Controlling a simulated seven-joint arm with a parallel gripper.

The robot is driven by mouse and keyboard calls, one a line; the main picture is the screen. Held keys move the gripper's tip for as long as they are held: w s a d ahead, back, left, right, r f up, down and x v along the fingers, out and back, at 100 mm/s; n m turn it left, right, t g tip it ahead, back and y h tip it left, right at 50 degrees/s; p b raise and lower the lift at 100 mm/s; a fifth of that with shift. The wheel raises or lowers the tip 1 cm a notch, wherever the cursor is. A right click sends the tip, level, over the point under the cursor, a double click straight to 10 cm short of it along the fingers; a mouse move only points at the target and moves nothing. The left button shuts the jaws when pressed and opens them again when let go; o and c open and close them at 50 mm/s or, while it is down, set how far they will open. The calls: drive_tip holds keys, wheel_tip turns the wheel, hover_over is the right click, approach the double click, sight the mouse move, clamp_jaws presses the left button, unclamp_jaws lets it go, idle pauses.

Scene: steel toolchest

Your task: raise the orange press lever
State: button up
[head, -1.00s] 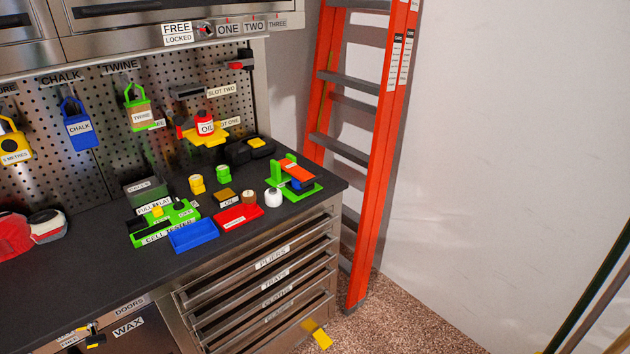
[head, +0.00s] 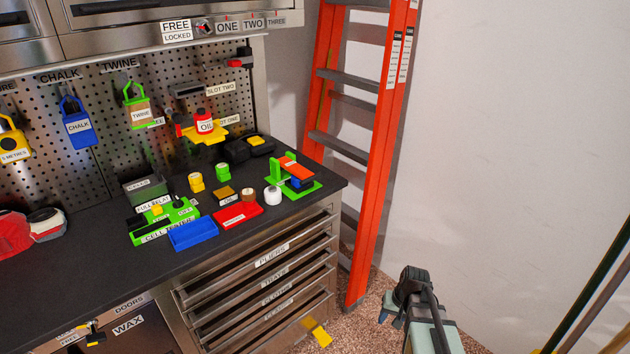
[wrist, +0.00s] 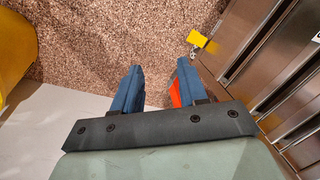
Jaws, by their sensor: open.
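The orange press lever (head: 296,169) is on the green press (head: 304,190) at the right end of the dark bench top. It slopes down to the right from the green upright, with a blue part beneath it. My gripper (wrist: 160,75) is open and empty in the wrist view, its two blue fingers apart over the speckled floor. In the head view my gripper (head: 386,312) is at the lower right, in front of the ladder's foot, well below and right of the press. The press cannot be made out in the wrist view.
An orange ladder (head: 374,150) leans behind the bench's right end. Steel drawers (head: 270,285) face my gripper's left side, with a yellow piece (head: 318,332) low down. A white cup (head: 273,195) and a red tray (head: 238,215) stand left of the press.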

drive_tip(key=w+a+r+t+y, duration=0.2)
drive_tip(key=w+r, duration=0.7)
drive_tip(key=r, duration=0.2)
drive_tip(key=m+t+y, duration=0.3)
drive_tip(key=t+y, duration=0.1)
drive_tip(key=y, duration=0.7)
approach(317, 178)
drive_tip(key=shift+m, duration=0.3)
drive_tip(key=x, duration=1)
drive_tip(key=shift+w+a, duration=0.2)
drive_tip(key=shift+a, duration=0.1)
drive_tip(key=shift+c, duration=0.4)
drive_tip(key=shift+f, duration=0.1)
clamp_jaws()
